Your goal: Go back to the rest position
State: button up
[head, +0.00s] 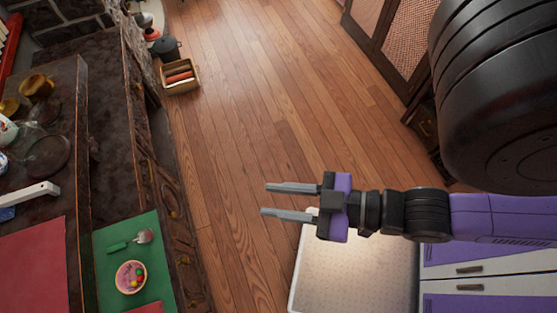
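My gripper (264,200) is in the lower middle of the head view. Its two grey fingers point left and stand apart, with nothing between them. It appears over the wooden floor (240,140), apart from the furniture on the left. My arm reaches in from the right edge with purple and black links.
A dark counter (110,150) runs along the left. It bears a green mat (110,270) with a green-handled utensil (131,241) and a bowl (124,284) of coloured balls. A basket (180,90) stands on the floor. A dark cabinet (375,30) is at upper right.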

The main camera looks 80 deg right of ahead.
jog(key=shift+s+d+r+m, duration=0.1)
jog(key=shift+d+r+m, duration=0.1)
jog(key=shift+r+m, duration=0.25)
jog(key=shift+f+b, duration=1.4)
jog(key=shift+f, duration=0.1)
